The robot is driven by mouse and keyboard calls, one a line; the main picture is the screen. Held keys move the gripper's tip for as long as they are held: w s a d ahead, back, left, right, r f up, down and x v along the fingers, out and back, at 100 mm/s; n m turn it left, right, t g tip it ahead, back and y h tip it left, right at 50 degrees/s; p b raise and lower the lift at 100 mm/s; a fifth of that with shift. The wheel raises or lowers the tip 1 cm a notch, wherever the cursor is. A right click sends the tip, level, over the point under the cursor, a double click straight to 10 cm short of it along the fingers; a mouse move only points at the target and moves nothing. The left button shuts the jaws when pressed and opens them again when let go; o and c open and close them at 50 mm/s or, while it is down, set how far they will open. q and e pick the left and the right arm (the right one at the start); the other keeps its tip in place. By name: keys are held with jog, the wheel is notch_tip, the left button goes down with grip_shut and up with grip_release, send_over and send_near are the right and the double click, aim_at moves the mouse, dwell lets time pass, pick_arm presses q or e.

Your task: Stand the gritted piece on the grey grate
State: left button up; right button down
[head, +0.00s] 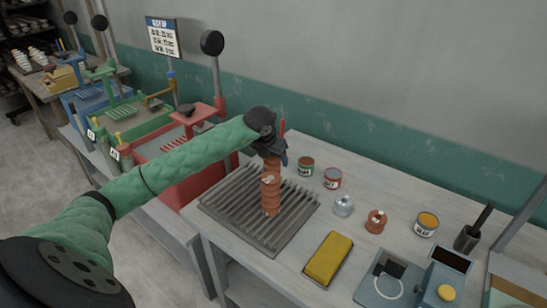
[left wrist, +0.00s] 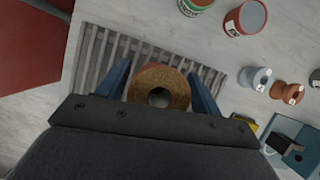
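The gritted piece (head: 270,194) is a tall, ribbed, reddish-brown hollow cylinder with a pale tag. It is upright over the middle of the grey grate (head: 225,213), its lower end at the bars; I cannot tell if it bears on them. My left gripper (head: 272,158) is above it, with blue fingers around its top. In the left wrist view, the piece's speckled brown ring end (left wrist: 160,88) sits between the two fingers (left wrist: 160,85), close against both. The grate's bars (left wrist: 95,60) show behind it. My right gripper is not in view.
Right of the grate are a green-labelled tin (head: 305,167), a red tin (head: 332,178), a grey spool (head: 343,206), a brown spool (head: 376,221) and a yellow sponge (head: 328,259). A red press (head: 180,165) stands to the left.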

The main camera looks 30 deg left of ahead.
pick_arm(q)
jog(key=shift+o, duration=0.7)
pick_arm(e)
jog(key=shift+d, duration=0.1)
pick_arm(q)
jog(key=shift+r, duration=0.1)
jog(key=b+v, duration=0.4)
jog(key=v, duration=0.8)
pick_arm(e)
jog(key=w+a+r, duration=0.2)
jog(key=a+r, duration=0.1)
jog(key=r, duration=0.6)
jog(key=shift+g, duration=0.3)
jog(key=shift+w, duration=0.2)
